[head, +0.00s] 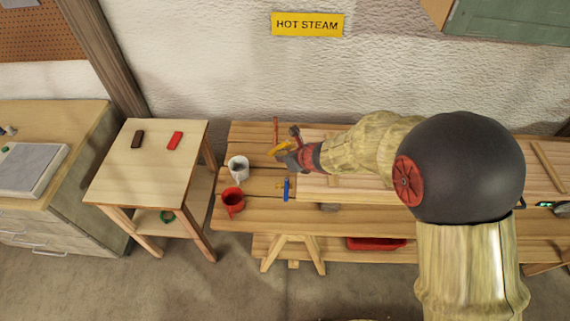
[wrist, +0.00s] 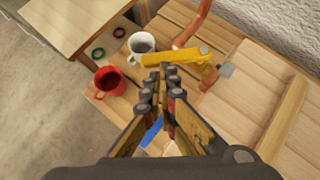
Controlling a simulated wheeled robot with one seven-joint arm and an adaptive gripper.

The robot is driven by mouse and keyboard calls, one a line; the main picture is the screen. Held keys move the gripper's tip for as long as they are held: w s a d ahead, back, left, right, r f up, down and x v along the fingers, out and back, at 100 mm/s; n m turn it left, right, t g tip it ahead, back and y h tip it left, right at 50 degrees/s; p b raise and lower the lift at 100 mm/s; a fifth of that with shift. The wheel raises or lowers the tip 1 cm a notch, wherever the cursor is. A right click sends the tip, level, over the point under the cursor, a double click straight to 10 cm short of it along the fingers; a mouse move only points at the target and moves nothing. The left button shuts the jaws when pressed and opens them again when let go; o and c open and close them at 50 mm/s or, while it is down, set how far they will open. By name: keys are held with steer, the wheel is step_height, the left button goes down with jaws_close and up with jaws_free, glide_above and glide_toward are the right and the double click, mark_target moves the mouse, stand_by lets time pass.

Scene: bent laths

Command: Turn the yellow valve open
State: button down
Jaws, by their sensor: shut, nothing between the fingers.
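The yellow valve (wrist: 178,57) has a flat yellow lever lying across a copper pipe (wrist: 196,24) in the wrist view. In the head view the yellow lever (head: 277,149) shows at the end of my arm, partly hidden by it. My gripper (wrist: 166,68) is shut and empty. Its fingertips are right at the near side of the lever, around its middle; I cannot tell whether they touch it. In the head view my gripper (head: 286,158) is over the left part of the workbench. The lever's pivot seems to be at its right end.
A blue handle (head: 286,189) stands nearer on the bench (head: 258,215), partly hidden under my fingers in the wrist view. A white mug (head: 238,168) and a red mug (head: 232,202) stand left of the valve. A side table (head: 150,180) is farther left. A yellow HOT STEAM sign (head: 308,24) hangs above.

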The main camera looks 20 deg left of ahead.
mark_target(273, 150)
steer(key=a+m+t+h+b, duration=0.1)
steer(key=m+b, duration=0.1)
steer(key=b, duration=0.2)
steer(key=a+m+t+h+b, duration=0.1)
steer(key=a+m+b, duration=0.1)
steer(key=b, duration=0.2)
steer(key=shift+w+a+f, duration=0.1)
steer(key=shift+f, duration=0.25)
steer(key=m+h+b, duration=0.1)
steer(key=w+a+m+t+h+b, duration=0.1)
steer(key=m, duration=0.1)
steer(key=shift+a+r, duration=0.2)
steer(key=shift+a, duration=0.05)
steer(key=shift+w+a+r, duration=0.1)
steer(key=shift+w+a, duration=0.05)
steer(key=shift+a, duration=0.05)
steer(key=shift+w+a, duration=0.1)
steer(key=shift+d, duration=0.2)
steer(key=shift+w+d, duration=0.3)
steer(key=shift+d, duration=0.25)
steer(key=shift+s+d, duration=0.1)
